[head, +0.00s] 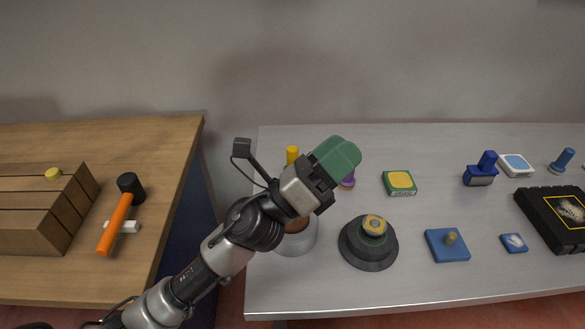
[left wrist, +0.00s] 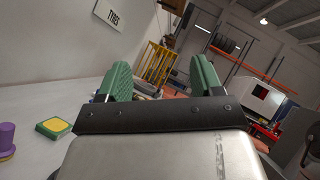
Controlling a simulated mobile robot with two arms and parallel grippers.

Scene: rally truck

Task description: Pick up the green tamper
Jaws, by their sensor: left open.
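My left gripper (head: 335,160) reaches over the left part of the grey table in the head view. Its green fingers are open and empty, and in the left wrist view (left wrist: 160,78) they stand apart with nothing between them. A dark, round, domed thing with a green-tinted top and a brass-yellow knob (head: 369,252) stands upright below and right of the gripper, apart from it. It may be the green tamper; I cannot tell for sure. A green and yellow square pad (head: 399,184) lies right of the gripper and shows in the left wrist view (left wrist: 53,128).
A purple thing (head: 348,183) and a yellow-topped one (head: 292,154) are partly hidden by my arm. Blue stamps, a blue block (head: 447,246) and a black case (head: 556,215) stand right. A wooden table (head: 170,150) with an orange hammer (head: 115,224) is left, across a gap.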

